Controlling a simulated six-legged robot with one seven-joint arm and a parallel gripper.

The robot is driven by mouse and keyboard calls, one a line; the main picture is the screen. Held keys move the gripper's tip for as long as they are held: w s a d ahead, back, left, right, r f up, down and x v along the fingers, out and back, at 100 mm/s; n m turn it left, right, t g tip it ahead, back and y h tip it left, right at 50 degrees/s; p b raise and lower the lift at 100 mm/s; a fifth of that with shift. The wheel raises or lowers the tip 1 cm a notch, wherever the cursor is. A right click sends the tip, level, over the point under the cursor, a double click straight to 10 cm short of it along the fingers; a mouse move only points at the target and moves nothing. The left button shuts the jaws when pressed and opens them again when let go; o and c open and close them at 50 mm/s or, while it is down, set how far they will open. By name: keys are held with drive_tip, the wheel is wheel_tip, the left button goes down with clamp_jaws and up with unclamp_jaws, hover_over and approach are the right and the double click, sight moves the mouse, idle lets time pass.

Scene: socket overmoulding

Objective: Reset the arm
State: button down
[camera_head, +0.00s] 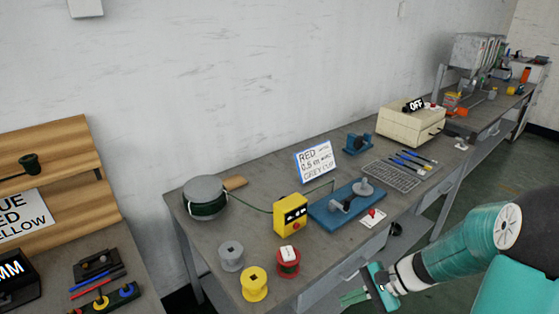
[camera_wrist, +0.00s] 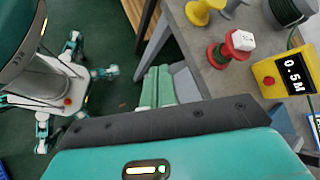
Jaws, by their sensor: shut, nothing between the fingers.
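My gripper (camera_head: 356,297) is at the bottom of the head view, in front of the grey workbench (camera_head: 228,203) and apart from the things on it. Its green fingers are together with nothing between them. In the wrist view the fingers (camera_wrist: 157,88) point past the bench edge, over the dark green floor. My arm comes in from the lower right of the head view, bent and teal and white.
On the bench stand a yellow meter box (camera_head: 291,215), a red spool (camera_head: 288,262), a yellow spool (camera_head: 254,283), a grey spool (camera_head: 231,256), a wire reel (camera_head: 204,198) and a blue fixture (camera_head: 330,212). A beige box (camera_head: 411,124) marked OFF stands further back.

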drive_tip(key=s+a+r+n+t+h, duration=0.1)
drive_tip(key=s+r+n+h, duration=0.4)
drive_tip(key=r, duration=0.5)
drive_tip(key=s+r+n+t+h, duration=0.3)
drive_tip(key=s+r+n+h, duration=0.2)
drive_tip(key=r, duration=0.5)
drive_tip(key=shift+s+a+r+n+t, duration=0.35)
drive_tip(key=shift+s+n, duration=0.35)
drive_tip(key=shift+s, duration=0.65)
